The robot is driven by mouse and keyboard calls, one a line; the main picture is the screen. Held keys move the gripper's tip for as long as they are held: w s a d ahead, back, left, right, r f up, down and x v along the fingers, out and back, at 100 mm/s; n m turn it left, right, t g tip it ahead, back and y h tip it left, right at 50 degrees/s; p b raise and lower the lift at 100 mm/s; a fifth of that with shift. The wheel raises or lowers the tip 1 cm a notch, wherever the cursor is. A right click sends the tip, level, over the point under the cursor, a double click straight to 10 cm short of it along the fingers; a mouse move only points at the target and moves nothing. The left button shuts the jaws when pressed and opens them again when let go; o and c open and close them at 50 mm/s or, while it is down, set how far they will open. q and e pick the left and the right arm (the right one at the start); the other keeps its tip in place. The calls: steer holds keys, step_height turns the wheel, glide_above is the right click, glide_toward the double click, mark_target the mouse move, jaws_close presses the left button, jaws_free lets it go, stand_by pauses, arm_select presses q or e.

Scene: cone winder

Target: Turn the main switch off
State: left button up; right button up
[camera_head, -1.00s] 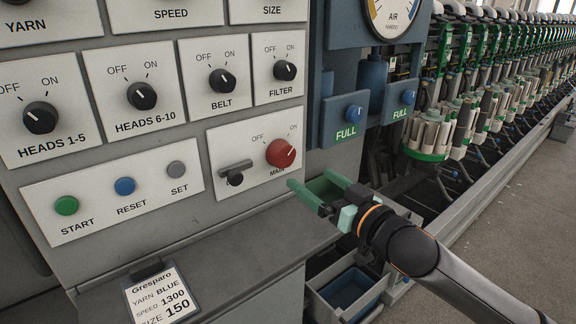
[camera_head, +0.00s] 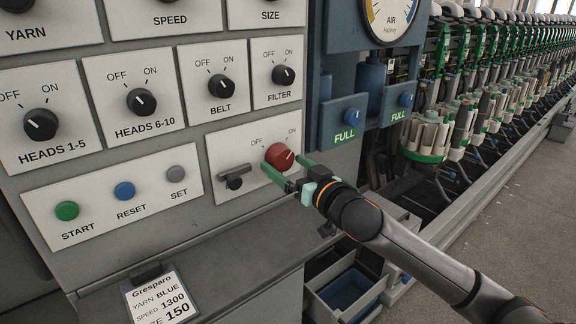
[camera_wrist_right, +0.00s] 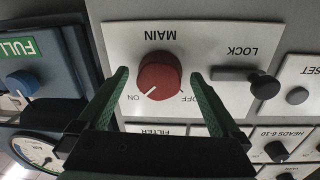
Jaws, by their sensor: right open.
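The main switch (camera_head: 279,156) is a red round knob on a white plate with OFF and ON marks. Its white line points to the ON side in the head view and in the right wrist view (camera_wrist_right: 160,76). My right gripper (camera_head: 285,163) is open, with one green finger to each side of the knob. In the wrist view the knob shows between its fingertips (camera_wrist_right: 159,73), with gaps at both sides. I cannot tell how far the fingers reach along the knob. My left gripper is not in view.
A black lock knob (camera_head: 234,183) with a grey bar (camera_head: 235,171) sits left of the main switch on the same plate. Black belt (camera_head: 222,83) and filter (camera_head: 284,75) knobs are above. Blue knobs (camera_head: 352,116) marked FULL stand to the right. A ledge (camera_head: 240,229) runs below.

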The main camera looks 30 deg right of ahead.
steer(key=shift+c, duration=0.2)
steer(key=c, duration=1.3)
